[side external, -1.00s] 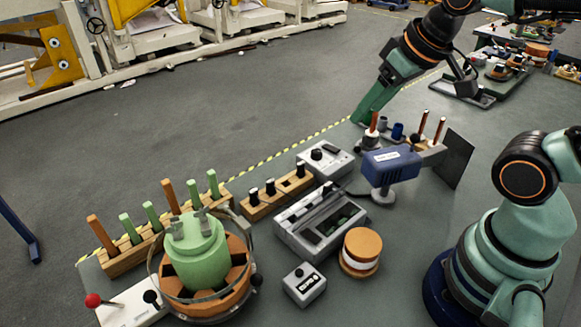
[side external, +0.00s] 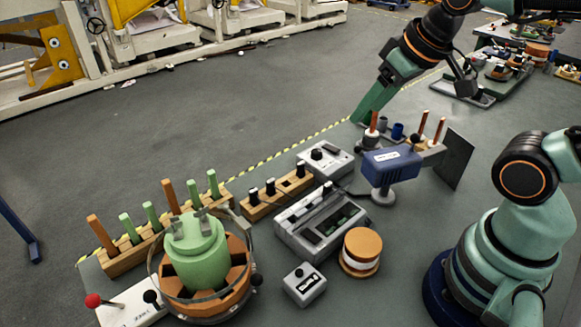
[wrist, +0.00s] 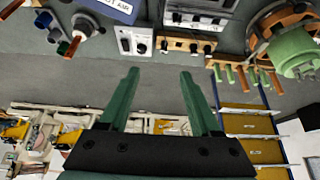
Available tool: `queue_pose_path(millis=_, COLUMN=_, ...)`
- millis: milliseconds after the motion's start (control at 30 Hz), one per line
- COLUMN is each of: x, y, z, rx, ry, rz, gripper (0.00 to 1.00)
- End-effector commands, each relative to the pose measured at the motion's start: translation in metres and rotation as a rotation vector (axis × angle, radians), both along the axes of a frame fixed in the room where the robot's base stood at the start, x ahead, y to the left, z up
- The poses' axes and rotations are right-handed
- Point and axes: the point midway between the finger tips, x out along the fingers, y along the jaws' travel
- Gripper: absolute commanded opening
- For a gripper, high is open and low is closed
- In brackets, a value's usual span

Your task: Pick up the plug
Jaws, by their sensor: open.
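No single thing is clearly marked as the plug. A thick green cylinder (side external: 197,258) with two grey tabs on top stands upright in a round orange-brown holder (side external: 237,290) at the front left; it could be the plug. It shows at the upper right of the wrist view (wrist: 292,48). A small blue cylinder (side external: 397,131) stands at the far right of the bench. My gripper (side external: 360,120) is at the back of the bench, far from the green cylinder. In the wrist view my gripper (wrist: 158,72) has its fingers wide apart, with only floor between them.
A wooden rack (side external: 125,262) holds green and orange sticks. A grey device (side external: 320,222), a blue hot-air unit (side external: 390,166), a copper-coloured spool (side external: 361,248) and a small grey box (side external: 304,284) crowd the bench. Copper rods (side external: 438,130) stand upright at right.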

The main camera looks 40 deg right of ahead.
Motion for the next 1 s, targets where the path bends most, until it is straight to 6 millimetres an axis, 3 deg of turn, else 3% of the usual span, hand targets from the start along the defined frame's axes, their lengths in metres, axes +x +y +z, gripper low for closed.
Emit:
queue_pose_path(millis=567, x=0.004, y=0.003, z=0.001, rx=0.022, ry=0.015, rz=-0.032, gripper=0.64)
queue_pose_path(millis=767, x=0.031, y=0.018, z=0.000, rx=0.139, ry=0.101, rz=-0.245, gripper=0.64)
queue_pose_path(millis=1000, x=0.075, y=0.046, z=-0.016, rx=0.281, ry=0.226, rz=-0.615, gripper=0.64)
